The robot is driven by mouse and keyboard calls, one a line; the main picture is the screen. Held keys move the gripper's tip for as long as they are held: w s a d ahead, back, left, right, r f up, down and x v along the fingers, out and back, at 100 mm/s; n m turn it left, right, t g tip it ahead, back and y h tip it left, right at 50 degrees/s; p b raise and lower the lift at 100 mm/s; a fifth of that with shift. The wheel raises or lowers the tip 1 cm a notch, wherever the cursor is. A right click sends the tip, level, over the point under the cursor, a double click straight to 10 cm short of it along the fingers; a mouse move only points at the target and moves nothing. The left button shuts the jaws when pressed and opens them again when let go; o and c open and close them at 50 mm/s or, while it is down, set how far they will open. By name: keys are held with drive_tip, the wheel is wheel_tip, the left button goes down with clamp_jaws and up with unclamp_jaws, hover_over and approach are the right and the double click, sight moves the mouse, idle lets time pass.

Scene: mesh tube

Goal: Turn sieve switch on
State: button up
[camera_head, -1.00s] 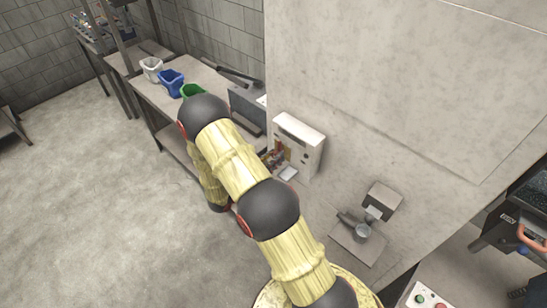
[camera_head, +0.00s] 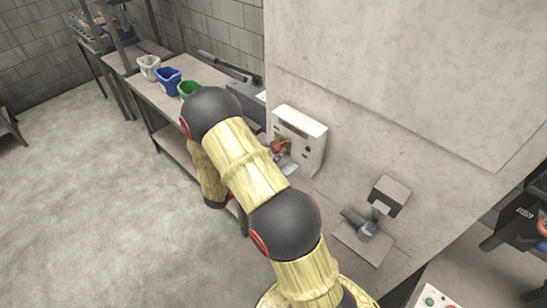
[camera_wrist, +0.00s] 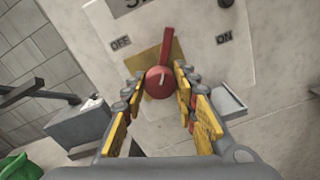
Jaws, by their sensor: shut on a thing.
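The sieve switch (camera_wrist: 164,50) is a red round knob with a straight red lever on a yellow plate. In the wrist view its lever points up and slightly right, between the OFF label (camera_wrist: 120,42) at left and the ON label (camera_wrist: 224,38) at right. My gripper (camera_wrist: 158,78) has its yellow-and-grey fingers on both sides of the round knob and is shut on it. In the head view the red switch (camera_head: 281,146) shows on the front of a pale box (camera_head: 304,128); my arm hides most of my gripper.
A small grey tray (camera_wrist: 228,102) juts out below the switch panel, close to the right finger. A bench with a grey device (camera_head: 246,104) and white, blue and green containers stands left. A cup device (camera_head: 366,228) sits right of the pale box.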

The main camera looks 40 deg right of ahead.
drive_tip(key=m+b, duration=0.5)
drive_tip(key=b, duration=0.1)
drive_tip(key=shift+f+m+b, duration=0.3)
drive_tip(key=shift+m+b, duration=0.1)
drive_tip(key=m+b, duration=0.4)
drive_tip(key=b, duration=0.2)
drive_tip(key=shift+s, duration=0.1)
drive_tip(key=shift+m+b, duration=0.7)
drive_tip(key=shift+b, duration=0.1)
drive_tip(key=shift+r, duration=0.15)
drive_tip(key=o, duration=1.2)
drive_tip(key=shift+c, duration=0.2)
drive_tip(key=shift+a, duration=0.15)
